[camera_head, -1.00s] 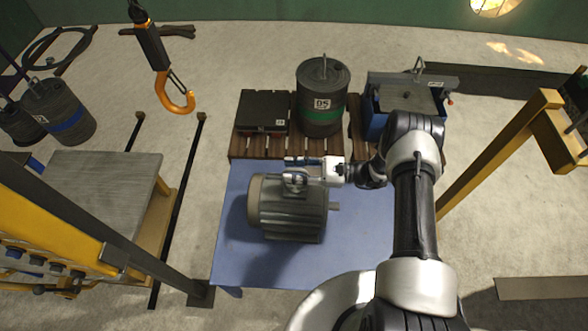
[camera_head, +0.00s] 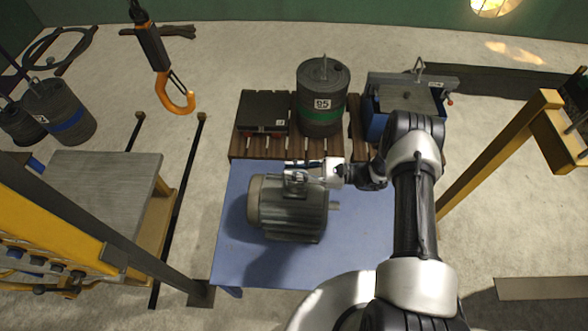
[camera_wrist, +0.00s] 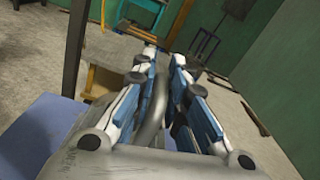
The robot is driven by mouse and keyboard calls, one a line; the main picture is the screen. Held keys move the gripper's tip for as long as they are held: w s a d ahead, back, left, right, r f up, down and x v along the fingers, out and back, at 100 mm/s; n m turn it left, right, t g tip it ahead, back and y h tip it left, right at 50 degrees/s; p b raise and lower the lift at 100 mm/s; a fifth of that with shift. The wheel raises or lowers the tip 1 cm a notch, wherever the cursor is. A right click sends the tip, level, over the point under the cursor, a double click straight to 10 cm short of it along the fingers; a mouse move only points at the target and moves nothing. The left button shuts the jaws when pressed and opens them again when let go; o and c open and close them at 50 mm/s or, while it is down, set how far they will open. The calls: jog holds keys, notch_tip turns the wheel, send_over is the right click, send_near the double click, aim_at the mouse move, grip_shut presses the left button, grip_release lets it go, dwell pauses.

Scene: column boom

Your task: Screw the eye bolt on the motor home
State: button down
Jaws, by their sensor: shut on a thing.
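The grey ribbed motor (camera_head: 290,217) lies on its side on the blue table (camera_head: 355,245), with its shaft pointing right. The eye bolt (camera_head: 295,179) is on top of the motor, partly covered by my gripper (camera_head: 302,172). In the wrist view the grey ring of the eye bolt (camera_wrist: 153,118) stands between the two blue-and-white fingers of my gripper (camera_wrist: 163,75). My gripper is shut on the eye bolt, reaching in from the right. The threaded shank and the hole are hidden, so I cannot tell how deep the bolt sits.
An orange hook (camera_head: 177,100) hangs at the upper left. A pallet (camera_head: 240,145) behind the table carries a black case (camera_head: 264,110) and a drum (camera_head: 322,100). A blue bin (camera_head: 375,125) stands behind my arm. A yellow frame (camera_head: 60,230) is at left. The table's front is clear.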

jog(key=shift+w+r+t, duration=0.1)
jog(key=shift+t, duration=0.2)
jog(key=m+t+h+p, duration=0.1)
jog(key=m+t+p, duration=0.2)
jog(key=m+t, duration=0.1)
jog(key=shift+t, duration=0.6)
jog(key=m+t+h+p, duration=0.1)
jog(key=m+t+h, duration=0.2)
jog(key=t, duration=0.1)
jog(key=shift+t, duration=0.3)
jog(key=m+t+h+p, duration=0.1)
jog(key=m+t+h, duration=0.2)
jog(key=m+h, duration=0.1)
jog(key=shift+w+t, duration=0.15)
jog(key=shift+t, duration=0.15)
jog(key=shift+d+m+t+h, duration=0.1)
jog(key=shift+m+t+h, duration=0.4)
jog(key=shift+h, duration=0.6)
jog(key=shift+w+d, duration=0.1)
jog(key=shift+w, duration=0.05)
jog(key=c, duration=1.8)
grip_release()
jog(key=shift+o, duration=0.7)
